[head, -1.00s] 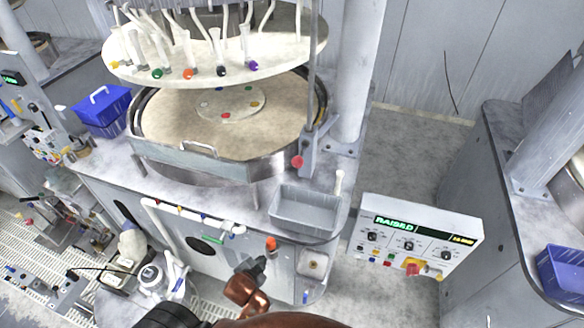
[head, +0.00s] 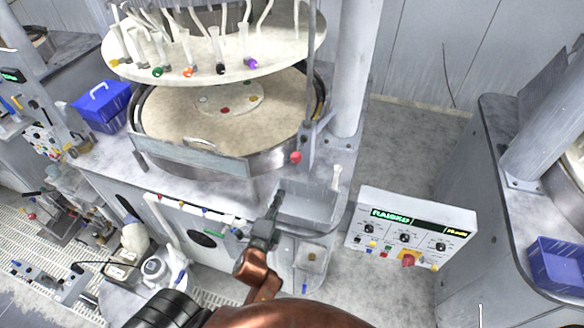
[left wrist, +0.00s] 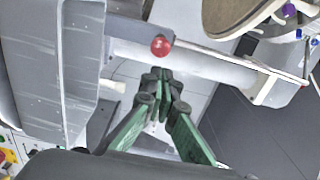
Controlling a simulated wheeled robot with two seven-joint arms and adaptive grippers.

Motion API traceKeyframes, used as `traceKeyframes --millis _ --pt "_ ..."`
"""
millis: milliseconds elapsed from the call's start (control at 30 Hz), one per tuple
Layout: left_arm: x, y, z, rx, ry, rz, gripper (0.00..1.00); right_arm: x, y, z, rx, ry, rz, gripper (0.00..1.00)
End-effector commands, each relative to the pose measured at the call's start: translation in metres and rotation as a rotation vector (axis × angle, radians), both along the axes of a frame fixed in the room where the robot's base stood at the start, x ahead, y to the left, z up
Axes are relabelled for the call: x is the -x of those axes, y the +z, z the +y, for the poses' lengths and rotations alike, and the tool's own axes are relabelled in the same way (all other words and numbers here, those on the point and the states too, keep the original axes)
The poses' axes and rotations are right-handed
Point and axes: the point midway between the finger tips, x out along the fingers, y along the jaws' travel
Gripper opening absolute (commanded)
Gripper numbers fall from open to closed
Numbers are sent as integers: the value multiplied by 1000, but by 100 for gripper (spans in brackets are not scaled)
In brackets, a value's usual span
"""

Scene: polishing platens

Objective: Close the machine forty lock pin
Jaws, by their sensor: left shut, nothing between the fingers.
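The lock pin shows as a red ball knob (head: 296,157) on a grey upright bracket (head: 308,150) beside the white column, at the right of the round platen. In the left wrist view the red knob (left wrist: 161,46) is just beyond the fingertips, with clear space between them. My left gripper (head: 279,197) is over the front of the machine, below the knob in the head view, pointing up toward it. Its green fingers (left wrist: 161,82) are together and empty in the left wrist view. My right gripper is not in view. No machine number is readable.
A grey basin (head: 318,217) lies right of my left gripper, partly hidden by it. The control panel (head: 413,222) at the right has a green lit display that seems to read RAISED. The white carrier disc (head: 225,68) hangs above the platen. A blue bin (head: 101,106) stands left.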

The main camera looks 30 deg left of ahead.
Motion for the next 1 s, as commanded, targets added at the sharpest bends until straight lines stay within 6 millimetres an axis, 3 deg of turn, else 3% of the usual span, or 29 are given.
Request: traceKeyframes --millis 167,600,800,1000 --pt "-23 4 5 -3 -2 -4 0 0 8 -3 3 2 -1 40" --pt "-107 4 25 1 -1 -2 0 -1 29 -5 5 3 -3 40" --pt "-128 2 31 1 -1 -2 0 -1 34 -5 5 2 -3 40" --pt "-133 0 32 1 -1 -1 0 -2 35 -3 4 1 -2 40"
